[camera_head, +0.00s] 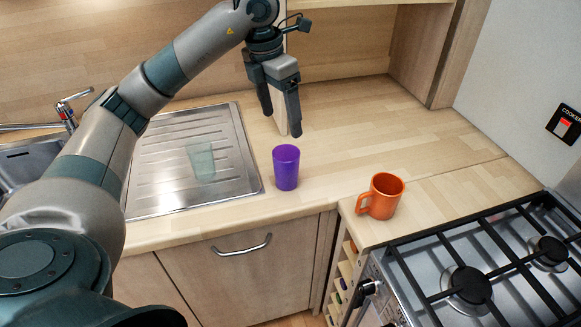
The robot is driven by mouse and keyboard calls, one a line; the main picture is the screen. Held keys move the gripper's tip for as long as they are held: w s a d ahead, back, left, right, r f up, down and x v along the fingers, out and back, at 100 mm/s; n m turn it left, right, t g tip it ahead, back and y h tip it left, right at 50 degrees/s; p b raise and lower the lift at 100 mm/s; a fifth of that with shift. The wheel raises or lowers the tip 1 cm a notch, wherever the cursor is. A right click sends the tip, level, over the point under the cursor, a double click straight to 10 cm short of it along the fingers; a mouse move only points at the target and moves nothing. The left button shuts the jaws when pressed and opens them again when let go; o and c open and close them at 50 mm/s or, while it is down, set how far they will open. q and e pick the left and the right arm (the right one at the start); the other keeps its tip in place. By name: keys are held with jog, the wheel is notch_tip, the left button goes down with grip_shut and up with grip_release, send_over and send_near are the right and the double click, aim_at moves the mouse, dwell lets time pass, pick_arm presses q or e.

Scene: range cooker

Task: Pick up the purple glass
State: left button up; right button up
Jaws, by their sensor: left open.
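The purple glass (286,168) stands upright on the wooden worktop, just right of the metal sink drainer. My left gripper (281,125) is open and empty, with its fingers pointing down. In the picture it is just above and behind the glass, and it appears apart from it. My right gripper is not in view.
A clear greenish glass (201,161) stands on the metal drainer (160,185). An orange mug (381,196) stands on the worktop to the right, near the gas hob (470,283). The worktop (390,125) behind the mug is clear.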

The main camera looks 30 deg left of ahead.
pick_arm(q)
jog(key=shift+s+a+r, duration=0.1)
jog(key=shift+a+r, duration=0.2)
jog(key=shift+a, duration=0.2)
jog(key=p, duration=0.4)
send_near(284, 150)
jog(key=f, duration=0.2)
jog(key=s+d+f, duration=0.1)
jog(key=f, duration=0.1)
jog(key=d+f, duration=0.1)
jog(key=f, duration=0.1)
jog(key=shift+s+d+f, duration=0.15)
jog(key=shift+d, duration=0.05)
jog(key=shift+f, duration=0.5)
